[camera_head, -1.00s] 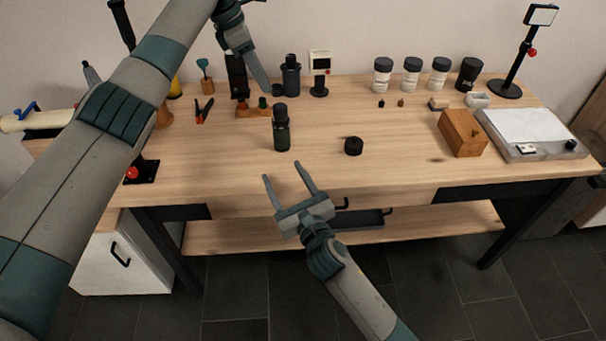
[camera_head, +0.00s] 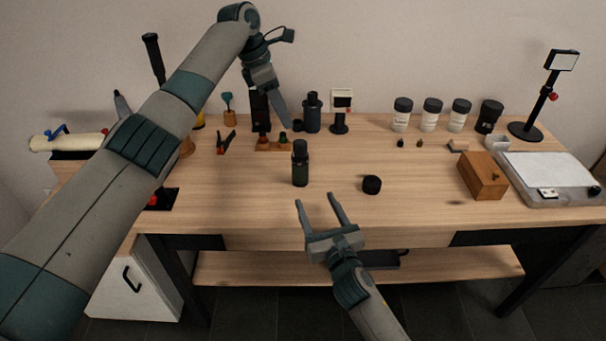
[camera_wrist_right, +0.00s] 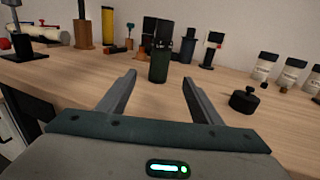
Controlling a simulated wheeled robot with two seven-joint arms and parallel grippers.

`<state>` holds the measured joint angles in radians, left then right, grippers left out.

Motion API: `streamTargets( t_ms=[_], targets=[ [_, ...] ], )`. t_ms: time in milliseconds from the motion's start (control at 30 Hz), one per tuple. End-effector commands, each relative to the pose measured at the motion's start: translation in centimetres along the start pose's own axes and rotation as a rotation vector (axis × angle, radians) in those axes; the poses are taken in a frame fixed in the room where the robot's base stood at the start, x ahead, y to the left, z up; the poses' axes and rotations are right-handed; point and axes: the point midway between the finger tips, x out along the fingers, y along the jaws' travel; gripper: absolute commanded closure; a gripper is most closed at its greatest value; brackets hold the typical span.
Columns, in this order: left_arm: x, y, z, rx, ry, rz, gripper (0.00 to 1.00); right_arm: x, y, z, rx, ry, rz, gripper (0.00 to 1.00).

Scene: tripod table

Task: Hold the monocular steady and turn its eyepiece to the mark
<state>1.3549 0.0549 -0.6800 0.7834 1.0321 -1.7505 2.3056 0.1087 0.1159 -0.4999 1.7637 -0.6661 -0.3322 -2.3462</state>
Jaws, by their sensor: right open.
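The monocular, a dark green-black cylinder with a narrower black top (camera_head: 300,165), stands upright on the table (camera_head: 240,195), left of centre. It also shows in the right wrist view (camera_wrist_right: 159,64), straight ahead between the fingers. My right gripper (camera_head: 315,199) is open and empty at the table's front edge, short of the monocular. My left gripper (camera_head: 278,108) is raised behind the monocular, pointing down and right, apart from it. Only one of its fingers shows clearly, so its opening is unclear. No mark can be made out on the monocular.
A black knobbed cap-like piece (camera_head: 371,184) lies right of the monocular. A wooden box (camera_head: 483,177) and a pale-topped device (camera_head: 548,175) stand at the right. Bottles, jars (camera_head: 402,115) and small stands line the back.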

Motion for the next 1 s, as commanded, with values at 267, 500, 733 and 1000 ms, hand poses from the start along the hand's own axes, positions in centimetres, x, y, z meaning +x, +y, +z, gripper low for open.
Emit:
streamTargets(
  t_ms=[267,500,733,1000],
  targets=[
    [0.0,0.0,0.0,0.000,0.000,0.000,0.69,4.2,0.0,0.1,0.001,-0.001,-0.001,0.41],
    [0.0,0.0,0.0,0.000,0.000,0.000,0.69,8.2,0.0,0.1,0.002,0.000,-0.001,0.41],
    [0.0,0.0,0.0,0.000,0.000,0.000,0.69,11.9,0.1,0.1,0.002,0.000,-0.001,0.41],
    [0.0,0.0,0.0,0.000,0.000,0.000,0.69,14.7,0.0,0.0,0.001,0.001,-0.001,0.41]
  ],
)
